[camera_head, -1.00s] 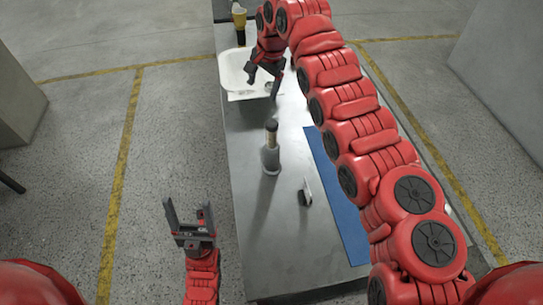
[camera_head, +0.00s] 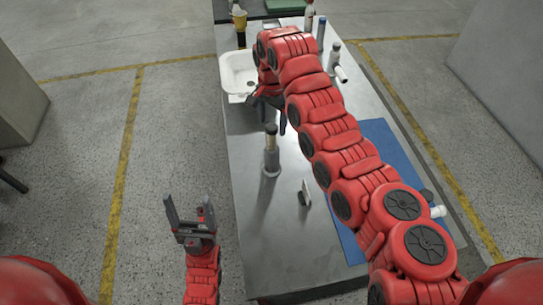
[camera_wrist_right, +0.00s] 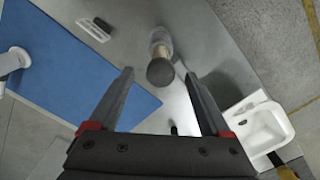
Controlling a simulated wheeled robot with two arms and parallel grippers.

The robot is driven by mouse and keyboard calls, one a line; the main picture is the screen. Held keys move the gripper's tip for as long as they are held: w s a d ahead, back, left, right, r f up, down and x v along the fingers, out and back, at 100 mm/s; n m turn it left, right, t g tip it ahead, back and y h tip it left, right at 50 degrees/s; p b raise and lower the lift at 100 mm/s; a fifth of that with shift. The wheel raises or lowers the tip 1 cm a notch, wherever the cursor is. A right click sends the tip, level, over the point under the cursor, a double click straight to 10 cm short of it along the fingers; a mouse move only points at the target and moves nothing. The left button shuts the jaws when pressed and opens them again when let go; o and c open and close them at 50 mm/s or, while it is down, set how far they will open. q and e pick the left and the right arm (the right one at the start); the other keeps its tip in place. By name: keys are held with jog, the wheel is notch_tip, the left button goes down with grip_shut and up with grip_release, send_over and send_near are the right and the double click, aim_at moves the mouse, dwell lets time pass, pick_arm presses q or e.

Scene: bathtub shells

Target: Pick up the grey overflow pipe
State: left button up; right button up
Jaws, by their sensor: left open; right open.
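I cannot tell for sure which part is the grey overflow pipe. White pipe pieces with grey ends stand at the table's right edge (camera_head: 338,66) and on the blue mat's right side (camera_head: 437,207); one shows at the left of the right wrist view (camera_wrist_right: 12,61). My right gripper (camera_head: 268,104) is open and empty, pointing down near the tub; in its wrist view (camera_wrist_right: 159,75) the fingers are apart. My left gripper (camera_head: 188,202) is open and empty, left of the table.
A white tub shell (camera_head: 236,72) lies at the table's far left. A yellow-topped dark tool (camera_head: 239,25) stands behind it. A small white and black brush-like item (camera_head: 305,193) is on bare metal. The blue mat (camera_head: 352,245) is partly hidden by my right arm.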

aim_at(272, 138)
notch_tip(272, 138, down, 2)
jog(key=shift+f, duration=0.2)
jog(key=shift+f+p, duration=0.1)
jog(key=shift+p, duration=0.2)
notch_tip(272, 138, down, 4)
jog(key=p, duration=0.3)
jog(key=shift+f, duration=0.45)
grip_shut()
dwell(0.6)
